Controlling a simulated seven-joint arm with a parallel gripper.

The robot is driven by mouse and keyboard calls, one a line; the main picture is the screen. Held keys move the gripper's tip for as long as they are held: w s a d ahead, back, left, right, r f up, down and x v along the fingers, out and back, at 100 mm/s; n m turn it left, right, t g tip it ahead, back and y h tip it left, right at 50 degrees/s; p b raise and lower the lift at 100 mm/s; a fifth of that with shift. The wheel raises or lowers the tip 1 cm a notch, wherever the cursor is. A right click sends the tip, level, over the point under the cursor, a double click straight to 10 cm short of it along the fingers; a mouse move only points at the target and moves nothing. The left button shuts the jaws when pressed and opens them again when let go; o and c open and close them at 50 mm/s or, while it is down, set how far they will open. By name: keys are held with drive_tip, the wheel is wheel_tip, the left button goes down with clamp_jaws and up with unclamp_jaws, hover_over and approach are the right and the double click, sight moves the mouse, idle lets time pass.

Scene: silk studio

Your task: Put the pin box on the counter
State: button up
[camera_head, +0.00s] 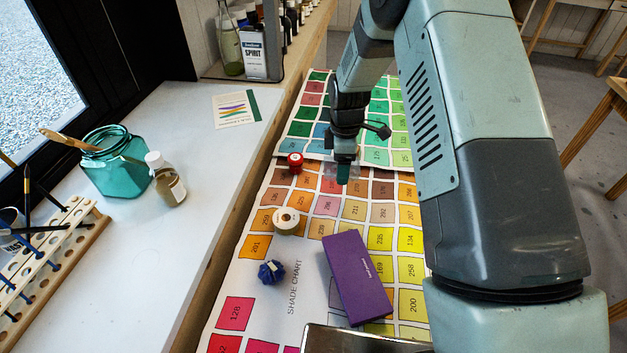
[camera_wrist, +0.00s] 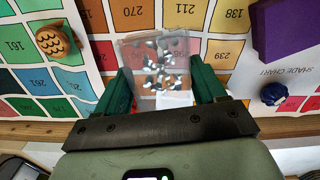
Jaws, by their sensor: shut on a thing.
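The pin box (camera_wrist: 158,62) is a small clear box with white and dark pins in it. In the wrist view it sits between the two green fingers of my gripper (camera_wrist: 163,88), which is shut on it. In the head view my gripper (camera_head: 343,172) points down over the shade chart, and the clear box shows only faintly around the fingertips. I cannot tell whether the box touches the chart. The white counter (camera_head: 215,150) runs along the window at the left, apart from my gripper.
On the chart are a red-capped jar (camera_head: 295,163), a tape roll (camera_head: 286,220), a blue lump (camera_head: 270,271) and a purple box (camera_head: 356,277). The counter holds a teal jar (camera_head: 115,165), a small bottle (camera_head: 165,180), a card (camera_head: 236,108) and a wooden rack (camera_head: 60,245). Its middle is clear.

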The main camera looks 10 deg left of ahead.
wheel_tip(320, 180, up, 21)
drive_tip(key=a, duration=0.1)
drive_tip(key=m, duration=0.6)
hover_over(149, 240)
drive_tip(key=shift+m, duration=0.3)
drive_tip(key=shift+f, duration=10.5)
drive_tip(key=shift+f, duration=0.15)
drive_tip(key=o, duration=1)
drive_tip(key=shift+o, duration=0.2)
